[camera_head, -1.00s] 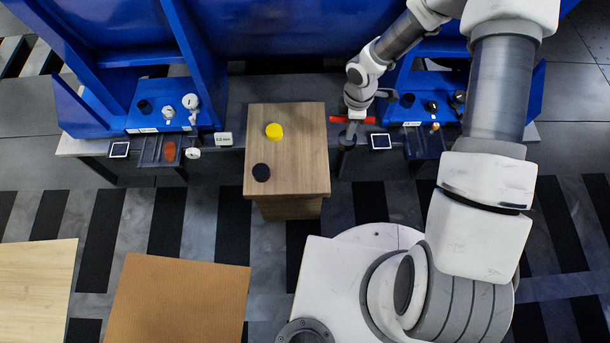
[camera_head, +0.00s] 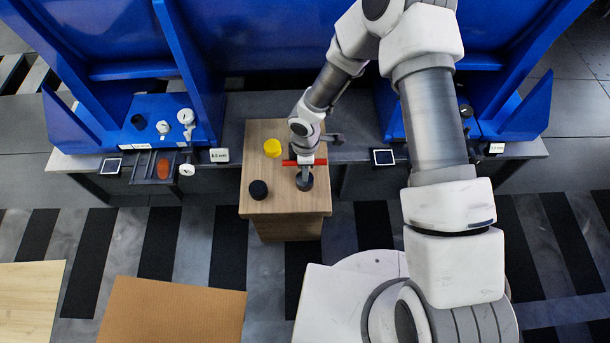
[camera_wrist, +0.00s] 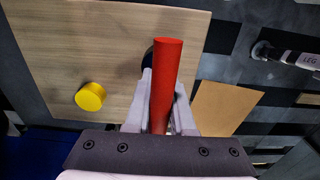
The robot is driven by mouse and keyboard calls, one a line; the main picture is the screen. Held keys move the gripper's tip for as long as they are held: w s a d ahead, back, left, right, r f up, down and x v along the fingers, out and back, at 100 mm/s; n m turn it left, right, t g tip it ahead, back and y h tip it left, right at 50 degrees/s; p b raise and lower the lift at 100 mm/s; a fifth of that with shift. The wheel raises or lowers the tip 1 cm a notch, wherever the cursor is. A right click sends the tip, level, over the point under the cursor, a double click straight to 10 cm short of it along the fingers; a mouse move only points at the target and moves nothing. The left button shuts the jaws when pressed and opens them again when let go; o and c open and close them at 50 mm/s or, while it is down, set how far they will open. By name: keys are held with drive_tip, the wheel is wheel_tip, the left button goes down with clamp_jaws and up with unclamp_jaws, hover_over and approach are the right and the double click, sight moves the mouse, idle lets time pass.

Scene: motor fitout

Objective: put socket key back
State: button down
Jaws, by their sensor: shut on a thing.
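My gripper (camera_head: 304,167) is shut on the socket key's red bar handle (camera_head: 289,162) above the right part of the wooden cabinet top (camera_head: 275,205). A round dark part (camera_head: 305,184) shows just below the handle and looks like the key's lower end. I cannot tell whether it touches the wood. In the wrist view the red handle (camera_wrist: 166,75) stands between the fingers (camera_wrist: 160,112), hiding most of a dark round thing behind it. A yellow round piece (camera_head: 272,147) and a black round piece (camera_head: 258,190) stand on the cabinet, left of my gripper.
Behind the cabinet runs a grey bench (camera_head: 350,130) with blue frames. At its left are a tray (camera_head: 143,167) with a reddish-brown piece, white gauges (camera_head: 186,117) and a size label (camera_head: 219,155). A dark square panel (camera_head: 383,157) lies right. A brown board (camera_head: 170,312) is in front.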

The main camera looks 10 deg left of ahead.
sight(303, 186)
drive_tip(key=shift+f+b, duration=0.4)
drive_tip(key=shift+f, duration=0.95)
drive_tip(key=shift+f, duration=0.15)
drive_tip(key=c, duration=0.8)
unclamp_jaws()
drive_tip(key=shift+o, duration=0.2)
